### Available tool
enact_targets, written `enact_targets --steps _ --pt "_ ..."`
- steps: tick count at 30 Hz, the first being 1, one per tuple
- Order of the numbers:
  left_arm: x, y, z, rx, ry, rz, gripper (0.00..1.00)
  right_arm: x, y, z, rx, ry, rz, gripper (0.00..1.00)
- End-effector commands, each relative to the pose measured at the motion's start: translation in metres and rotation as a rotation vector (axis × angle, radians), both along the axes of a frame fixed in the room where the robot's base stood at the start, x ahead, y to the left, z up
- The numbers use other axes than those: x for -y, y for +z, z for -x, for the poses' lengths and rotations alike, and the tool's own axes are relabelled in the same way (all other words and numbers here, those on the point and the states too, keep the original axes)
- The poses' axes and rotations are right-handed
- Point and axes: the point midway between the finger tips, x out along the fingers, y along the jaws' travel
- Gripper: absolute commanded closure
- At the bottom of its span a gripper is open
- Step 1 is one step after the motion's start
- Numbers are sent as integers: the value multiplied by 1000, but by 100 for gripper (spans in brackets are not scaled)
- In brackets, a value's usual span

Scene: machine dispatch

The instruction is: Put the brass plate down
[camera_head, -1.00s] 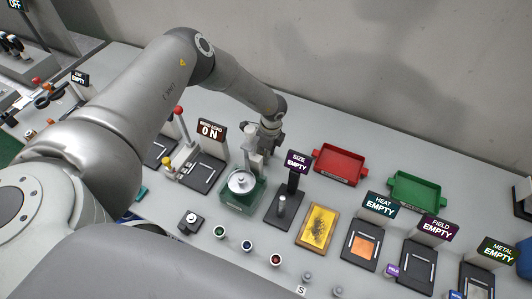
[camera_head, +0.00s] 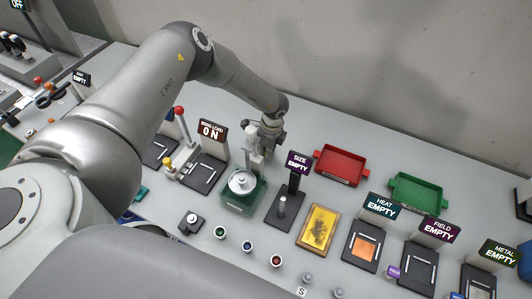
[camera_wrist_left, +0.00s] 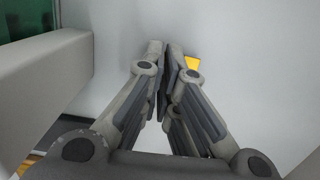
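My left gripper (camera_head: 268,138) is low over the table, behind the balance with the green base (camera_head: 243,198), and partly hidden by its post. In the left wrist view its two fingers (camera_wrist_left: 163,55) are close together with a narrow gap. A small yellow piece (camera_wrist_left: 192,62) shows just beyond the right finger; it may be the brass plate, but most of it is hidden. I cannot tell whether the fingers grip it. No brass plate shows clearly in the head view. My right gripper is out of view.
A red tray (camera_head: 341,165) and a green tray (camera_head: 415,192) stand right of the gripper. The SIZE stand (camera_head: 285,208), a yellow-framed box (camera_head: 318,228) and the HEAT station (camera_head: 362,246) are nearer. Bare table lies behind the gripper.

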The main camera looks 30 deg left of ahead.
Motion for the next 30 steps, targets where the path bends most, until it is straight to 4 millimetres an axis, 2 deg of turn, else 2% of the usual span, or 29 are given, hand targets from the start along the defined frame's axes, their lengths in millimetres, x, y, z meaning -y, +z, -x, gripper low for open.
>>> enact_targets --steps 5,18,24,30 --pt "0 26 -2 4 1 2 100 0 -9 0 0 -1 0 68" --pt "0 129 -1 6 1 3 100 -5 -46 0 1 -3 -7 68" --pt "0 158 0 3 2 2 100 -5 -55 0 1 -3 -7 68" --pt "0 170 0 1 0 1 100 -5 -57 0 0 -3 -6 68"
